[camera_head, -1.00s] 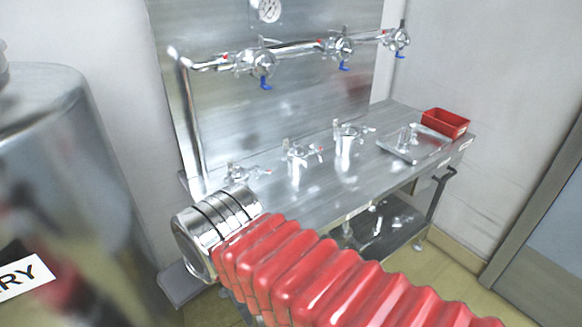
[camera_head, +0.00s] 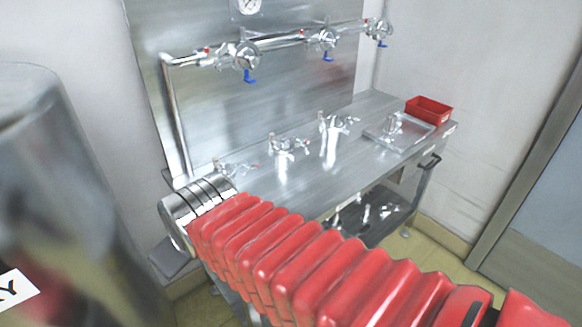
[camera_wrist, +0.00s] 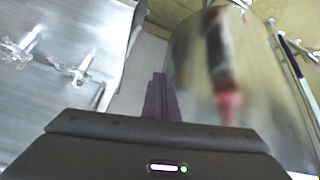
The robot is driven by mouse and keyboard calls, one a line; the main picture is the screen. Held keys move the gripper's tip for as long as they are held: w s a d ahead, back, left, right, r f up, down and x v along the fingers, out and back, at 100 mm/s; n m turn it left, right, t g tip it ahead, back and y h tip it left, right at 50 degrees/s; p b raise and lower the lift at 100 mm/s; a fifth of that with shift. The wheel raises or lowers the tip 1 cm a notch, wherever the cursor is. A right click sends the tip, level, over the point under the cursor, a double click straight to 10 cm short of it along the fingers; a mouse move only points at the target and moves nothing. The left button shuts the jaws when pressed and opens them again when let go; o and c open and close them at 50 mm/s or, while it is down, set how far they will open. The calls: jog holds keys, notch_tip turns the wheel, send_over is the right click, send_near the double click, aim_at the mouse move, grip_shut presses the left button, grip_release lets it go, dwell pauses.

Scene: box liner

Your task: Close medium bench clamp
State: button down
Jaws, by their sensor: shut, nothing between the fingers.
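Three metal bench clamps stand in a row on the steel bench (camera_head: 305,178), sized small to large as far as I can tell. The middle one (camera_head: 288,147) is probably the medium clamp; its handle state is too small to tell. A lower clamp (camera_head: 235,168) sits at the left, partly near my arm, and a taller one (camera_head: 333,125) at the right. In the wrist view, two clamp-like fittings (camera_wrist: 80,72) show at the left on a bright metal surface. My gripper (camera_wrist: 160,82) is shut and empty, apart from them; in the head view it is hidden.
A large metal cylinder (camera_wrist: 225,75) stands close on the right in the wrist view. Valves with blue handles (camera_head: 250,75) line the pipe above the bench. A tray (camera_head: 385,135) and red bin (camera_head: 430,108) are at the bench's right end.

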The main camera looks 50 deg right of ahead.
jog(key=w+d+f+n+t+h, duration=0.25)
jog(key=w+d, duration=0.35)
jog(key=d, duration=0.4)
jog(key=w+d+f+n+t+h, duration=0.2)
jog(key=w+d+f+n, duration=0.15)
jog(key=w+d, duration=0.5)
jog(key=s+d+f+n+t+h, duration=0.1)
jog(key=s+d+f, duration=0.1)
jog(key=d, duration=0.3)
jog(key=s+d+f+n+t+h, duration=0.1)
jog(key=s+d+f+h, duration=0.1)
jog(key=d, duration=0.4)
jog(key=s+d+f+n+t+h, duration=0.1)
jog(key=s+d+f, duration=0.1)
jog(key=s+d, duration=0.2)
jog(key=shift+s+d+f+n+h, duration=0.1)
jog(key=shift+s+d+n+h, duration=0.1)
jog(key=shift+d, duration=0.3)
jog(key=shift+s+d+f+n+h, duration=0.1)
jog(key=shift+d+n+h, duration=0.1)
jog(key=shift+d, duration=0.25)
jog(key=shift+s+d+t, duration=0.25)
jog(key=shift+s, duration=0.2)
